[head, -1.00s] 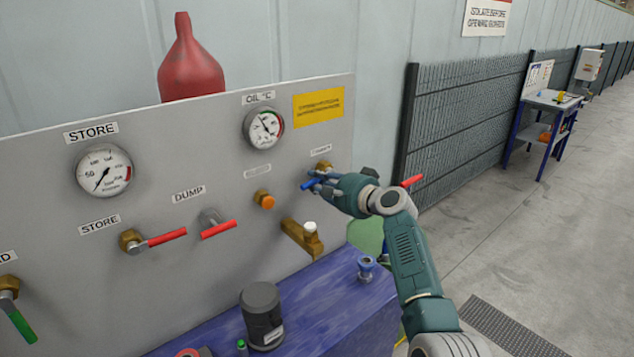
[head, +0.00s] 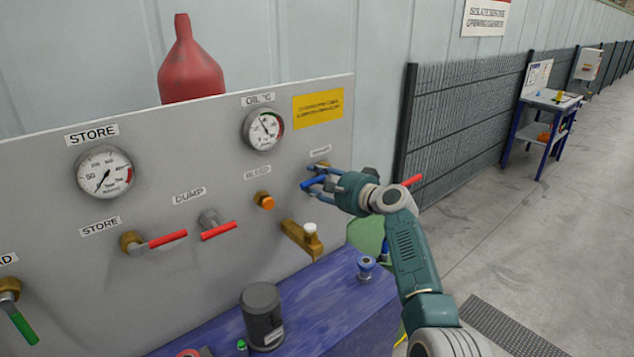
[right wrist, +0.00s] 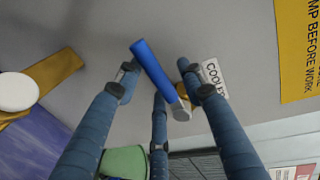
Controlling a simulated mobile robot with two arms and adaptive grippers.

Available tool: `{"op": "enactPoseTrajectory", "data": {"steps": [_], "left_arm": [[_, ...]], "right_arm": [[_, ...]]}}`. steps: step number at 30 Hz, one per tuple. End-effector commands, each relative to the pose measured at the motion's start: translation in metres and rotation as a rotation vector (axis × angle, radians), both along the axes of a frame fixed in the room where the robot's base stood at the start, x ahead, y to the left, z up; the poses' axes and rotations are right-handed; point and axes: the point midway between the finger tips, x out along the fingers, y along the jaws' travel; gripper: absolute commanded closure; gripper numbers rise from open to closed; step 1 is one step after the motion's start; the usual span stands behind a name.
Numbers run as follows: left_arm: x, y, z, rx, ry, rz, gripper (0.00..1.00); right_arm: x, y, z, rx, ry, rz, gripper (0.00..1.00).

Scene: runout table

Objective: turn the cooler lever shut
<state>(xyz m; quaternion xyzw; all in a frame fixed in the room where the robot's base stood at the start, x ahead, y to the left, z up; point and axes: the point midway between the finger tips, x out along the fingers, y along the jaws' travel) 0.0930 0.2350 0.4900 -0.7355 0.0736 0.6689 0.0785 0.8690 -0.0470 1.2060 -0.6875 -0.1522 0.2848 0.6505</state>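The cooler lever has a blue handle (head: 313,183) and a brass valve body on the grey panel, under a small label. In the head view the handle points left and slightly down. My right gripper (head: 322,182) is at the lever with its fingers spread. In the right wrist view the blue handle (right wrist: 154,70) lies between the spread fingers of my right gripper (right wrist: 160,78), with gaps beside it; they do not appear shut on it. The COOLER label (right wrist: 213,76) is beside the brass valve. My left gripper is not in view.
Left of the cooler lever are an orange bleed knob (head: 264,201), a brass fitting with a white cap (head: 303,238) and the red dump handle (head: 218,231). A blue bench top (head: 305,300) lies below, with a dark cylinder (head: 262,316). A mesh fence (head: 465,120) stands to the right.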

Motion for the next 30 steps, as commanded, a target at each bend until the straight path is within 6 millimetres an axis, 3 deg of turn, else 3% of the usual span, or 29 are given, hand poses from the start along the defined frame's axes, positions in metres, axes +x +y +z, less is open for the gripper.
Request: {"op": "enactPoseTrajectory", "data": {"steps": [11, 30], "left_arm": [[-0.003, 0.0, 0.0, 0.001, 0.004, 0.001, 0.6], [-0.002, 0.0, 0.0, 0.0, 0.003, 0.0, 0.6]], "right_arm": [[-0.009, -0.008, 0.002, -0.003, -0.003, -0.001, 0.61], [-0.086, -0.064, 0.02, -0.001, -0.001, -0.002, 0.61]]}}
